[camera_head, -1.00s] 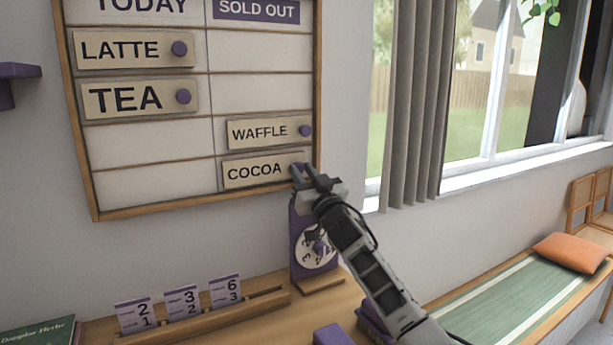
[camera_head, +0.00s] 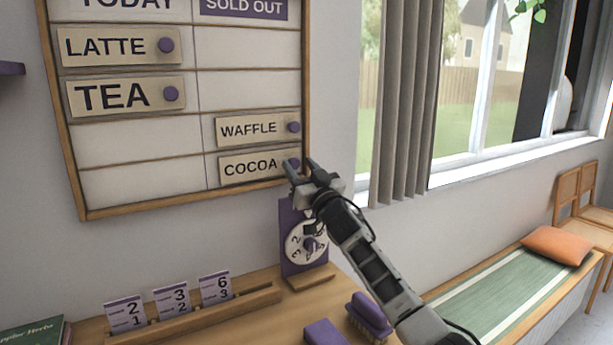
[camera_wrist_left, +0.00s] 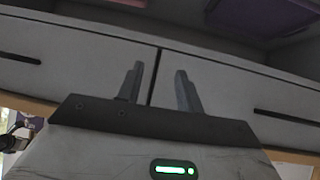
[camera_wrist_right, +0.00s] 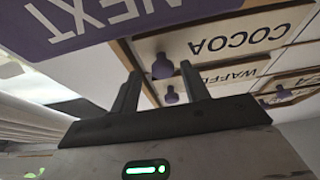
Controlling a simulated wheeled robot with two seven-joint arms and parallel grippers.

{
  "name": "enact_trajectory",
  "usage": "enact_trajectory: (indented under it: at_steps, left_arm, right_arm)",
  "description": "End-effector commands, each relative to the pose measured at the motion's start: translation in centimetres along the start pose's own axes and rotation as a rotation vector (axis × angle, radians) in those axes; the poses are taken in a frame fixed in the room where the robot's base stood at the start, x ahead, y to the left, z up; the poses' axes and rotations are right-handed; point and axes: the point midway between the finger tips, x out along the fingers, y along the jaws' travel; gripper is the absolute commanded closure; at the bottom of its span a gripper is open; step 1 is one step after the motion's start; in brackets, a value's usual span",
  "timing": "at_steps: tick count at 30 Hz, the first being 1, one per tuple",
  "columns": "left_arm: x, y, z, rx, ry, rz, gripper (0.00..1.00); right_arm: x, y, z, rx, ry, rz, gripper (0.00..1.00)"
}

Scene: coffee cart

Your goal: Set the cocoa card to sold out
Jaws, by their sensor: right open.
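The cocoa card (camera_head: 250,166) is a beige card with a purple knob (camera_head: 293,163). It sits in the bottom row of the board's right column, headed SOLD OUT (camera_head: 243,7), under the waffle card (camera_head: 247,130). My right gripper (camera_head: 301,167) is open at the card's right end. In the right wrist view the cocoa knob (camera_wrist_right: 162,66) shows between and just beyond the fingertips, not gripped; the exact gap is unclear. My left gripper (camera_wrist_left: 160,74) is open and empty in the left wrist view, in front of white drawers, and out of the head view.
The latte card (camera_head: 118,47) and tea card (camera_head: 125,95) hang in the left column. Below the board are a purple dial stand (camera_head: 290,222) and a wooden holder (camera_head: 215,311) with number cards. A curtain (camera_head: 405,110) hangs right of the board.

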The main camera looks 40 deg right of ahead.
Motion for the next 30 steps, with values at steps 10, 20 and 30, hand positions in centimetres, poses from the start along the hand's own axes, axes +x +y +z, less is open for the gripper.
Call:
enact_trajectory:
  at_steps: [10, 20, 30]
  left_arm:
    - [0.7, 0.0, 0.4, -0.001, 0.009, 0.003, 0.64]
    - [1.2, 0.2, 0.5, 0.003, 0.017, 0.011, 0.64]
    - [1.2, 0.2, 0.3, 0.003, 0.028, 0.016, 0.64]
  right_arm:
    - [-5.7, 0.0, 0.4, -0.002, -0.004, -0.002, 0.54]
    - [-13.2, 0.0, 0.3, -0.001, -0.004, 0.001, 0.54]
    - [-15.9, 0.1, 0.1, 0.000, -0.002, 0.002, 0.54]
